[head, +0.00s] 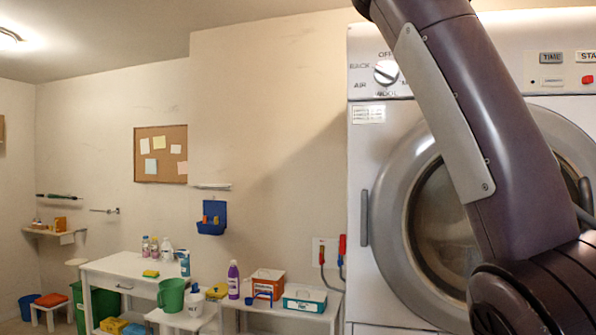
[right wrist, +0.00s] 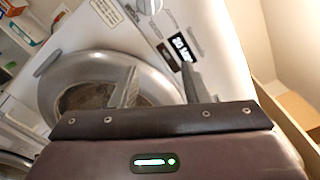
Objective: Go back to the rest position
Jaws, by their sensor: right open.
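My right gripper (right wrist: 160,86) shows in the right wrist view, with its two fingers apart and nothing between them. A washer or dryer front with a round door is behind the fingers; I cannot tell the distance. In the head view my right arm crosses the right side, in front of a large white machine (head: 362,290) with a round glass door (head: 428,215). The right gripper itself is outside the head view. My left gripper is in neither view.
A white table (head: 118,266) at the left holds bottles and a sponge. A green pitcher (head: 171,295), a purple bottle (head: 233,280) and a teal-white box (head: 304,300) stand near it. A corkboard (head: 161,154) hangs on the wall. Shelves show at the left of the wrist view.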

